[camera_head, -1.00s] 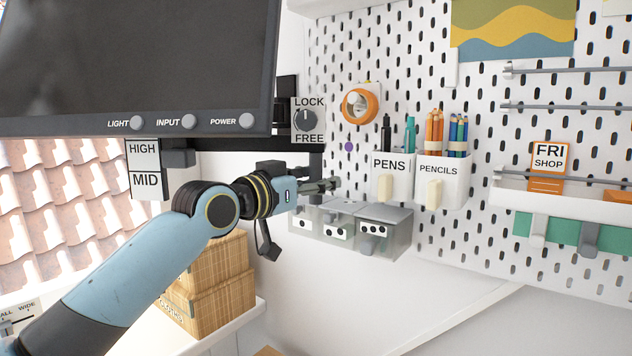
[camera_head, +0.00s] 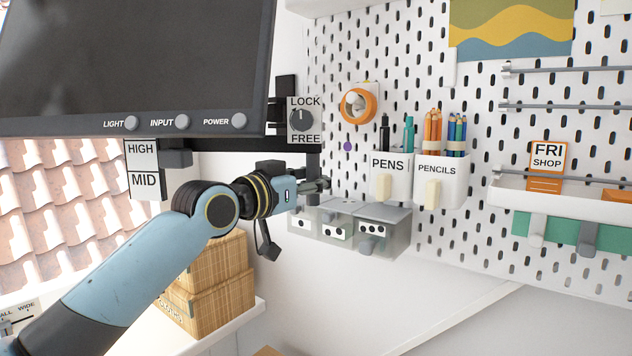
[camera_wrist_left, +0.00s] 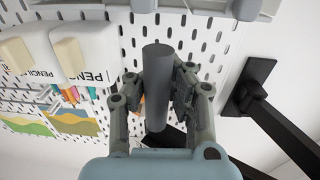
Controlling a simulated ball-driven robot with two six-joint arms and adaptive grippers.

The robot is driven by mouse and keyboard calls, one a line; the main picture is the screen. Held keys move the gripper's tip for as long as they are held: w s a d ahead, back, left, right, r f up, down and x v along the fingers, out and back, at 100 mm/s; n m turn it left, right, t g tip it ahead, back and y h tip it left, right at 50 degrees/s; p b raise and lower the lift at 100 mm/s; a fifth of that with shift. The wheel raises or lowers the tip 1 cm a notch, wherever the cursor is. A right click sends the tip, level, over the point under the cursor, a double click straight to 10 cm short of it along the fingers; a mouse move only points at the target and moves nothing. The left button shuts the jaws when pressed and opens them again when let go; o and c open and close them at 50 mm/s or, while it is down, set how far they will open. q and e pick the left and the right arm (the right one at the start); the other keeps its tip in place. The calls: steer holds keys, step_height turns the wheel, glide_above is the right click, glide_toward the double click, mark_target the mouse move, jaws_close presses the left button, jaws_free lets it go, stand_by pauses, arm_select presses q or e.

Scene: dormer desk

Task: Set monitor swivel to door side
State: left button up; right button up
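The monitor (camera_head: 130,60) fills the upper left of the head view, with LIGHT, INPUT and POWER knobs along its lower edge. Beside it is a LOCK/FREE plate (camera_head: 304,137) with a dark round knob (camera_head: 302,120); its small white mark looks to be on the upper side. A dark post (camera_head: 313,163) hangs below the plate. My left gripper (camera_head: 318,187) is at the post's lower end. My right gripper is out of view.
A pegboard (camera_head: 410,60) holds a PENS cup (camera_head: 388,187), a PENCILS cup (camera_head: 450,190) and an orange tape roll (camera_head: 345,108). Clear drawers (camera_head: 385,240) sit just below my gripper. A HIGH/MID plate (camera_head: 142,165) hangs under the monitor.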

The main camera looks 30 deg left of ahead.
arm_select(q)
steer(key=o, duration=0.7)
steer(key=shift+a, duration=0.2)
steer(key=shift+d, duration=0.1)
steer(key=shift+s+a, duration=0.4)
steer(key=shift+s, duration=1.6)
steer(key=shift+s+a, duration=0.4)
steer(key=shift+s, duration=1.55)
steer(key=shift+s+a, duration=0.4)
steer(key=shift+s, duration=1.6)
